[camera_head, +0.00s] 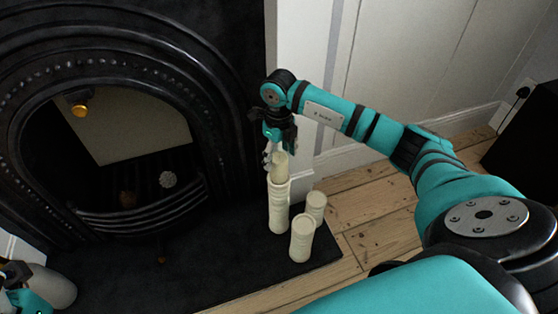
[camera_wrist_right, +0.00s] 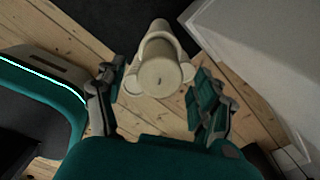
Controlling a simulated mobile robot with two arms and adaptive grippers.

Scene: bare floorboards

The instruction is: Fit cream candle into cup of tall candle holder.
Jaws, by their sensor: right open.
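The cream candle (camera_head: 280,165) stands roughly upright at the top of the tall candle holder (camera_head: 278,208). Its lower end appears to sit inside the cup, whose rim hides it. My right gripper (camera_head: 273,154) is just above and beside the candle top, pointing down. There are gaps on both sides, and the fingers are open. A teal and grey part of my left arm shows at the lower left; its fingers cannot be made out.
Two shorter cream holders or candles (camera_head: 302,238) (camera_head: 316,206) stand close to the right of the tall holder on the dark hearth (camera_head: 200,270). The black fireplace (camera_head: 215,110) is at left. A white wall (camera_head: 390,60) is behind; floorboards (camera_head: 375,225) are clear at right.

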